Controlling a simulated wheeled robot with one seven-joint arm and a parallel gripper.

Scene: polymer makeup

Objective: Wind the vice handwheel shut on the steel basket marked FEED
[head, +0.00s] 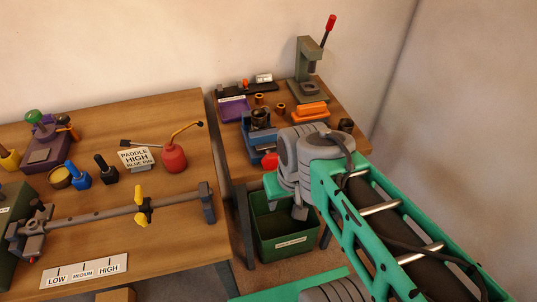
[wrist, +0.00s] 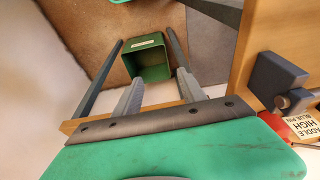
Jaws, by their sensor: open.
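A blue vice (head: 257,141) stands on the smaller bench at the back right. A dark round vessel (head: 260,116) sits at its top, perhaps the steel basket; no FEED marking can be read. A red part (head: 270,160) shows at the vice's front, partly beside my arm; I cannot tell if it is the handwheel. My gripper (wrist: 158,90) is open and empty in the wrist view, pointing down towards the floor. In the head view, one grey finger (head: 300,208) hangs in front of the smaller bench, apart from the vice. My arm hides part of that bench.
A green bin (head: 285,238) stands on the floor below the smaller bench; it also shows in the wrist view (wrist: 148,64). An orange block (head: 310,110) and a press (head: 308,72) stand near the vice. The larger bench (head: 180,262) lies left, across a narrow gap.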

